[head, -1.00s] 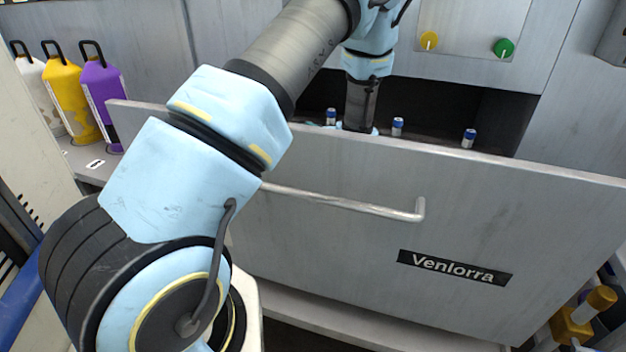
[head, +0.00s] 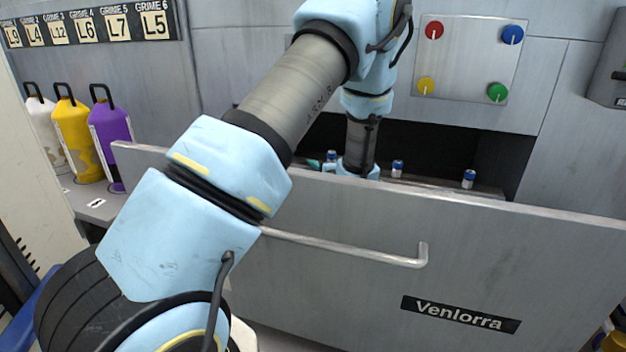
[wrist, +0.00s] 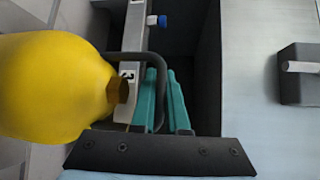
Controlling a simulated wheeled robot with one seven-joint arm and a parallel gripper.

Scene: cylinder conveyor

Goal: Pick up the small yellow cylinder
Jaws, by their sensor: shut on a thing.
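My gripper is low behind the raised edge of the grey drawer front (head: 540,216); its wrist shows in the head view, and the panel hides most of the hand. In the wrist view its two teal fingers (wrist: 164,100) are close together. A large yellow rounded body (wrist: 45,85) with a brownish end fills the left of the wrist view, beside the fingers. No small yellow cylinder is clearly seen in the head view.
Small blue-capped cylinders (head: 469,179) stand behind the drawer front; one shows in the wrist view (wrist: 161,21). White, yellow (head: 76,140) and purple (head: 109,138) bottles with black handles stand on the left shelf. A panel (head: 470,60) with coloured knobs is above.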

